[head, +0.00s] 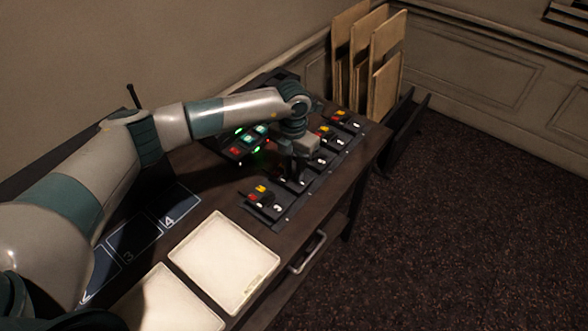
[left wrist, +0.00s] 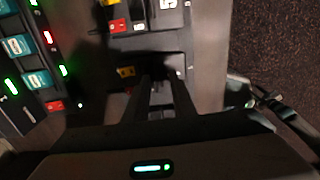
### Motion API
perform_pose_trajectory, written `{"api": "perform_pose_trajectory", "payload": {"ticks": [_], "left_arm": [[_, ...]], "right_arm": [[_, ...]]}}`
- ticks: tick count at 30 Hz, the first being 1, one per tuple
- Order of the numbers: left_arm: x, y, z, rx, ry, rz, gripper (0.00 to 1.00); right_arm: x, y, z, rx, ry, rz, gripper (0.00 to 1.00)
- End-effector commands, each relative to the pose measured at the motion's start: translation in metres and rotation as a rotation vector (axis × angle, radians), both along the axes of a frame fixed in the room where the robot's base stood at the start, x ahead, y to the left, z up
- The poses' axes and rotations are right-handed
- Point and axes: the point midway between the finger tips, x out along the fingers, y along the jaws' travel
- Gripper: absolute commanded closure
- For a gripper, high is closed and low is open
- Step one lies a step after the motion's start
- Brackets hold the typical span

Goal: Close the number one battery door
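A row of dark battery units (head: 262,201) with red and yellow parts and white numerals runs along the front strip of the desk. The numerals are too small or blurred for me to tell which door is number one. My left gripper (head: 293,175) points down over the middle of this row and hides part of the unit beneath it. In the left wrist view its two dark fingers (left wrist: 160,82) stand apart with nothing seen between them, beside a unit with a yellow part (left wrist: 125,72). Whether they touch it is unclear. My right gripper is not in view.
A panel with green and red lights (head: 247,140) lies behind the row. White trays (head: 225,262) and numbered dark squares (head: 133,240) are on the near desk (head: 215,187). Tan boards (head: 385,65) stand at the far end. A drawer handle (head: 308,253) sticks out in front.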

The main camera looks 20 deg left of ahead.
Motion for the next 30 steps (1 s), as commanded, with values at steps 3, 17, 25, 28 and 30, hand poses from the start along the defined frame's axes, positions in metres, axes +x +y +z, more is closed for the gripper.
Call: {"api": "perform_pose_trajectory", "payload": {"ticks": [3,17,25,28,30], "left_arm": [[0.000,0.000,0.001,0.000,0.000,0.000,0.77],[0.001,0.000,0.051,-0.001,-0.004,-0.001,0.77],[0.002,0.002,0.105,-0.001,-0.004,0.000,0.77],[0.002,0.002,0.123,-0.001,-0.004,0.000,0.77],[0.002,0.002,0.135,-0.001,-0.003,-0.001,0.77]], "right_arm": [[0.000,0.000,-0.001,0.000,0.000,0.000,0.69],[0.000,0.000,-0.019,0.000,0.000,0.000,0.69],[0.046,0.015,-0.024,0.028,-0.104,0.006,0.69],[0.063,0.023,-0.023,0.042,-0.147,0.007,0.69],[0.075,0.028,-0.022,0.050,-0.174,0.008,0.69]]}}
